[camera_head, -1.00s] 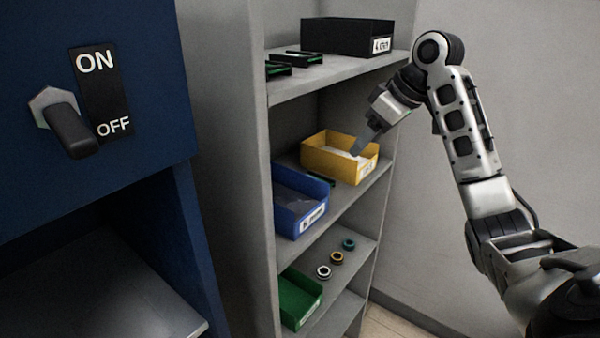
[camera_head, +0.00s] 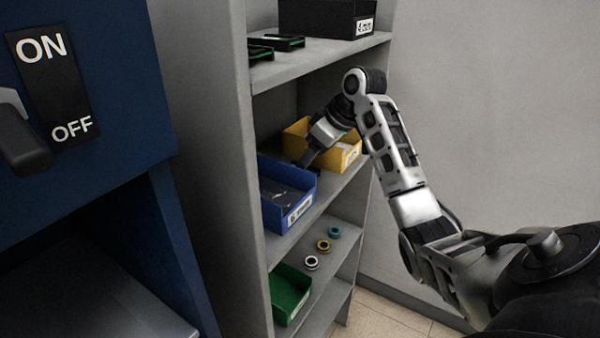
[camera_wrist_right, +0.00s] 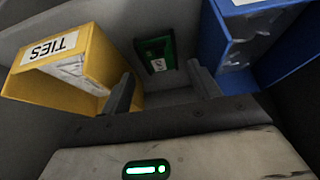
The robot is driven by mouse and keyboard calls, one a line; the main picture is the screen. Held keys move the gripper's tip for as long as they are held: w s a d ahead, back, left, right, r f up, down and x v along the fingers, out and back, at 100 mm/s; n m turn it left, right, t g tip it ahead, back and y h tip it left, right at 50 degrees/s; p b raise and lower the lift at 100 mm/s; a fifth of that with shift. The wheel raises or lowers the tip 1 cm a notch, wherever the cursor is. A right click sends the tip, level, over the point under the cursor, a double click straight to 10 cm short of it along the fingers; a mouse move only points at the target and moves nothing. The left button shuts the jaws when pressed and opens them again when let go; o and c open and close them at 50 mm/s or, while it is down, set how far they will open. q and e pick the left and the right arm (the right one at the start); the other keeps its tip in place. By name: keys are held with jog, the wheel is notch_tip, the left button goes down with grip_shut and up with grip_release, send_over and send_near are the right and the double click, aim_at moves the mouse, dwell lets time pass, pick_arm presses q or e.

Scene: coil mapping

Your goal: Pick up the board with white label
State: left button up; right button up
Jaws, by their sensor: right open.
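A dark green and black board (camera_wrist_right: 157,54) with a small white label lies between the yellow bin (camera_wrist_right: 98,60) and the blue bin (camera_wrist_right: 235,62) in the right wrist view. In the head view this board is hidden by the blue bin (camera_head: 290,205) and my arm. My right gripper (camera_head: 306,158) reaches into the middle shelf from the right. In the wrist view its open fingers (camera_wrist_right: 162,84) stand apart with the board beyond the gap between them. Nothing is between the fingers. My left gripper is not in view.
Two dark boards (camera_head: 284,43) and a black bin (camera_head: 320,17) sit on the upper shelf (camera_head: 310,62). A green bin (camera_head: 288,295) and three rings stand lower. A blue cabinet with an ON/OFF switch (camera_head: 48,85) fills the left.

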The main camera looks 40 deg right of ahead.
jog(key=p+x, duration=0.1)
jog(key=x, duration=0.4)
jog(key=shift+d, duration=0.1)
jog(key=c, duration=0.7)
jog(key=shift+c, duration=0.2)
jog(key=shift+r, duration=0.15)
